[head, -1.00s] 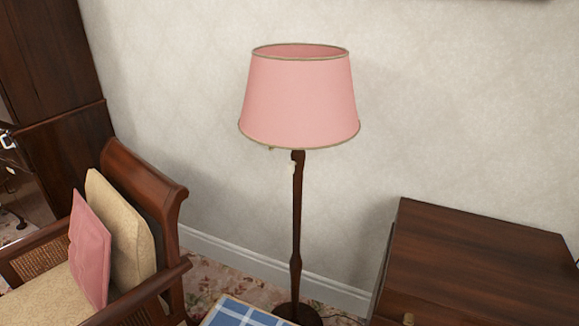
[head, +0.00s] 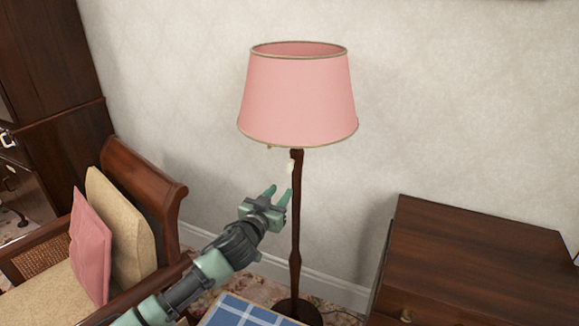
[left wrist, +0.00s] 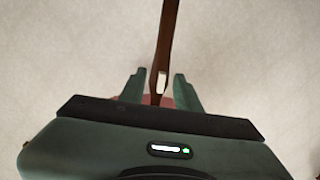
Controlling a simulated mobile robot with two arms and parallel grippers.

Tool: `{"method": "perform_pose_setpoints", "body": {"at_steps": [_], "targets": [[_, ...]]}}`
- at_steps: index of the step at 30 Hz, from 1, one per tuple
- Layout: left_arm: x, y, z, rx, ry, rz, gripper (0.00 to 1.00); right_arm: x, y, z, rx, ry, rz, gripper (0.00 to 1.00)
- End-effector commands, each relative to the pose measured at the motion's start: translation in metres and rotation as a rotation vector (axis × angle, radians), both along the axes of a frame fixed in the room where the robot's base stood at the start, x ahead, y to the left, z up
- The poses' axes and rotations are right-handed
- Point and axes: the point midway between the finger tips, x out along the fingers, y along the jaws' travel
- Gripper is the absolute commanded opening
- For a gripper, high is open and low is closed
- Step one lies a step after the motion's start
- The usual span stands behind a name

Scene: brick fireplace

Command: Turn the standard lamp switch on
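The standard lamp has a pink shade (head: 297,98) and a dark wooden pole (head: 296,225). A small pale switch (head: 290,166) hangs at the pole just below the shade. In the left wrist view the pale switch (left wrist: 162,80) shows against the pole (left wrist: 167,35), between my fingers in the picture. My left gripper (head: 278,192) is open and empty, a little below and left of the switch in the head view. The fingers show on both sides in the left wrist view (left wrist: 157,88). I cannot tell how far they are from the switch. My right gripper is not in view.
A wooden armchair (head: 150,175) with a pink cushion (head: 90,245) and a cream cushion stands at the left. A dark wooden cabinet (head: 470,260) stands at the right. A blue checked surface (head: 245,312) is low in front of the lamp. The pale wall is behind.

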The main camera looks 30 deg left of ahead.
Motion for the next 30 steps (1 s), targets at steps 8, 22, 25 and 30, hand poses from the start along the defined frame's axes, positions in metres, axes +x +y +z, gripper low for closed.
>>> {"method": "perform_pose_setpoints", "body": {"at_steps": [8, 22, 25, 30], "targets": [[0.037, 0.015, 0.033, -0.008, -0.087, -0.039, 0.33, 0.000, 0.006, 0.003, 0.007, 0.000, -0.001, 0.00], [0.096, 0.018, 0.031, -0.009, -0.084, -0.039, 0.33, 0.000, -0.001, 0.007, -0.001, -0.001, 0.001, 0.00], [0.099, 0.018, 0.031, -0.009, -0.083, -0.040, 0.33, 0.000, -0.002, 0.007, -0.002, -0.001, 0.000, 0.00], [0.099, 0.018, 0.030, -0.008, -0.083, -0.040, 0.33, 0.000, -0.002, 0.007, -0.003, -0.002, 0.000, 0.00]]}}
